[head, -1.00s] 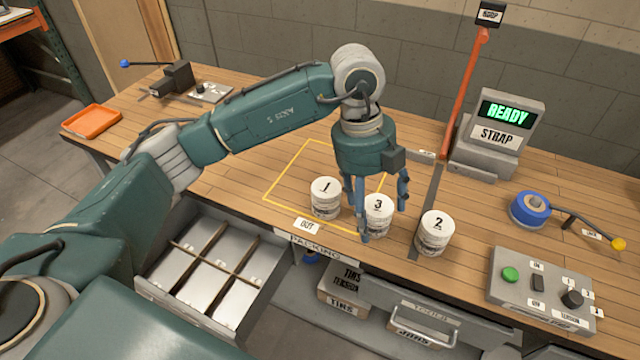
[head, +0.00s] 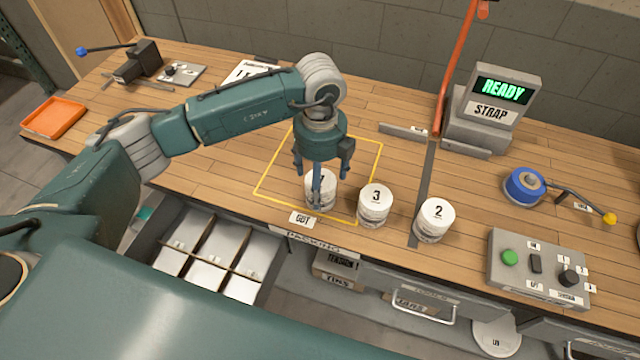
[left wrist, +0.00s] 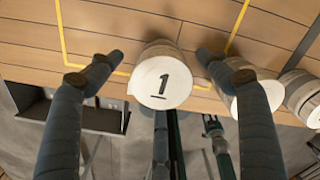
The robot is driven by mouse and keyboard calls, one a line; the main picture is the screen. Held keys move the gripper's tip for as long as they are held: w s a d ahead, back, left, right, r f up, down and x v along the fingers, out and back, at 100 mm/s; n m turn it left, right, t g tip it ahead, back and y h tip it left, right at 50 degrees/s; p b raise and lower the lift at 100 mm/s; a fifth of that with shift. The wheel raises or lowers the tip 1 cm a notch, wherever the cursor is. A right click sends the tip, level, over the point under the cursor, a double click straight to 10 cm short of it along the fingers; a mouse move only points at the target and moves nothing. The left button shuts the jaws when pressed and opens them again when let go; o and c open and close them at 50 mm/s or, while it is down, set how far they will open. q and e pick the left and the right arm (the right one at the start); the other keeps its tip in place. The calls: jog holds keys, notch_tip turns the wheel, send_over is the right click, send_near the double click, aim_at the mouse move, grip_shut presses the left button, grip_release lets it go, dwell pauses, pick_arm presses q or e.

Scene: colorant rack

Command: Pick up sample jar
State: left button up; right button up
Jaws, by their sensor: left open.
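Jar 1 (head: 321,191) is a white-lidded jar at the front edge of the yellow outline on the bench. My left gripper (head: 322,180) is open above and around it, and its front finger hides part of the label. In the left wrist view jar 1 (left wrist: 160,80) stands between the spread fingers, apart from the two side ones. The task does not say which jar is the sample.
The yellow outline (head: 372,178) is otherwise bare. An open drawer with compartments (head: 205,250) is below the bench front. The strap machine (head: 492,105) reads READY behind, a button panel (head: 540,270) sits front right, and an orange tray (head: 53,117) is far left.

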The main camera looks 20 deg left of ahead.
pick_arm(q)
jog(key=shift+s+f, duration=0.1)
jog(key=shift+f, duration=0.35)
jog(key=shift+d+f, duration=0.1)
jog(key=shift+f, duration=0.25)
jog(key=c, duration=1.4)
jog(key=shift+c, duration=0.2)
jog(key=shift+r, duration=0.55)
notch_tip(320, 180, up, 19)
jog(key=b, duration=0.4)
pick_arm(e)
notch_tip(320, 180, down, 4)
jog(key=shift+w+r, duration=0.15)
